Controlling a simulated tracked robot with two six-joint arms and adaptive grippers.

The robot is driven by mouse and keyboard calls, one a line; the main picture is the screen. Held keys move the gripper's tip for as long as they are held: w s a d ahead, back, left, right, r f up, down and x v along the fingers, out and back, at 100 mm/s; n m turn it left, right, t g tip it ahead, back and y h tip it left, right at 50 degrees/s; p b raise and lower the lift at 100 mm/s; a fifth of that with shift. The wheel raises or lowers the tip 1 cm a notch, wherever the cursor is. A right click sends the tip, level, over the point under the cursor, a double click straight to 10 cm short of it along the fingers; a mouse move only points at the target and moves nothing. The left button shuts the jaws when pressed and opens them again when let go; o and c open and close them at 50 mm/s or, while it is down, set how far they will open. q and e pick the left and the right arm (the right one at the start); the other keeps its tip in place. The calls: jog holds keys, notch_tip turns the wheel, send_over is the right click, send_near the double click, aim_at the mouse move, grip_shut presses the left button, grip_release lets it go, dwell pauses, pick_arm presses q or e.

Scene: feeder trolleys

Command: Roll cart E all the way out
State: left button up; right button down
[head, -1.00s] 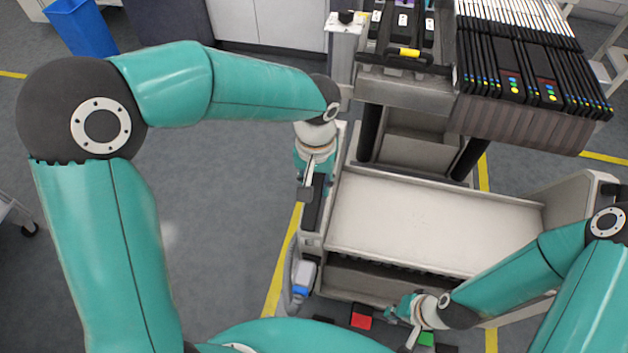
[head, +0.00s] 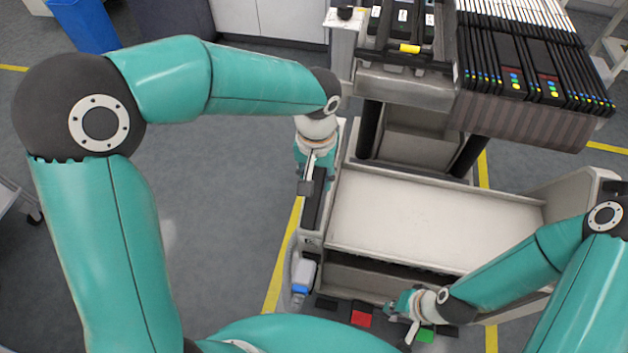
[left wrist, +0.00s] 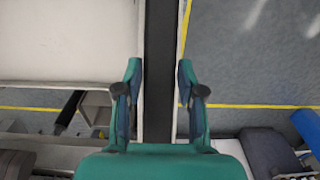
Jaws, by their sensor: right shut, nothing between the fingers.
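A grey trolley stands close in front of me, with an empty pale tray (head: 430,215) and a loaded feeder rack behind it; no letter E is legible. My left gripper (head: 308,187) is over the trolley's left rim, above a dark strip (head: 314,208). In the left wrist view its two fingers (left wrist: 160,95) stand apart, one on each side of the dark strip (left wrist: 160,40), with pale margins between. My right gripper (head: 411,335) is shut and empty at the trolley's near end, beside a green block (head: 426,335); its exact contact is unclear.
A red block (head: 361,318) and a blue-and-white bottle-like item (head: 302,275) are at the trolley's near end. Feeders (head: 530,75) fill the rack at the back. A blue bin (head: 84,22) stands far left. Grey floor at left is largely open, marked with yellow lines.

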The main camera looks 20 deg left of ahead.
pick_arm(q)
jog(key=shift+o, duration=1.2)
jog(key=shift+s, duration=0.2)
notch_tip(320, 180, up, 12)
jog(key=f+p, duration=0.1)
jog(key=f, duration=0.3)
jog(key=w+f+p, duration=0.1)
jog(key=f+p, duration=0.1)
jog(key=f, duration=0.3)
jog(key=w+f+p, duration=0.1)
jog(key=f+p, duration=0.1)
jog(key=f, duration=0.3)
